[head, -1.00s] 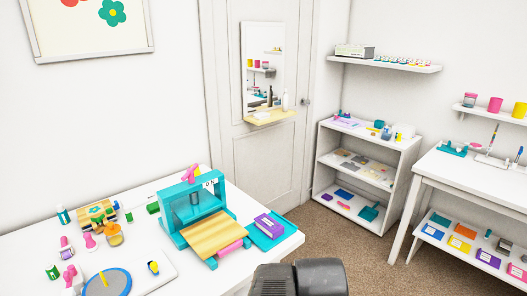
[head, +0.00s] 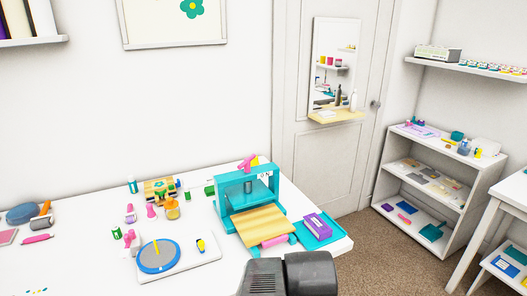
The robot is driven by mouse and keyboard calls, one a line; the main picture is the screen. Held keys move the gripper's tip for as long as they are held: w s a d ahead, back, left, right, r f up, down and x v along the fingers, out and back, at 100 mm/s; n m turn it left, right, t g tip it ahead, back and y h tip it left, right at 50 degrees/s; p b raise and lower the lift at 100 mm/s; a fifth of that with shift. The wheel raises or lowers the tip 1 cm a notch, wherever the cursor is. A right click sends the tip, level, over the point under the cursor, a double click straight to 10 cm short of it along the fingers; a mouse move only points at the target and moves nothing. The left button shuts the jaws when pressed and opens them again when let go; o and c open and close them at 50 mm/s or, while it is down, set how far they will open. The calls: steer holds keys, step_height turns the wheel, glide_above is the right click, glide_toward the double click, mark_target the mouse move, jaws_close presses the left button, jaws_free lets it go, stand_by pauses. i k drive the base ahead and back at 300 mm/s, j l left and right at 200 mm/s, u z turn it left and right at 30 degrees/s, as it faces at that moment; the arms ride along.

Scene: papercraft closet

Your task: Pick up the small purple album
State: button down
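A small purple block-like thing with a pale label (head: 317,226) lies on a teal tray (head: 326,240) at the right end of the white table; it may be the album, but I cannot tell for sure. A flat purple thing (head: 404,207) also lies on the bottom shelf of the white bookcase at the right. A dark grey part of my own arm shows at the bottom edge, in front of the table. My gripper's fingers are not in view.
A teal press (head: 233,199) with a wooden board (head: 258,227) stands beside the tray. A blue disc (head: 159,256) and several craft items cover the white table (head: 75,263). The bookcase (head: 447,167) stands past a strip of brown carpet (head: 362,235), near a white door.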

mark_target(317, 226)
steer(key=i+l+u, duration=0.7)
steer(key=k+l, duration=0.05)
steer(key=l, duration=0.05)
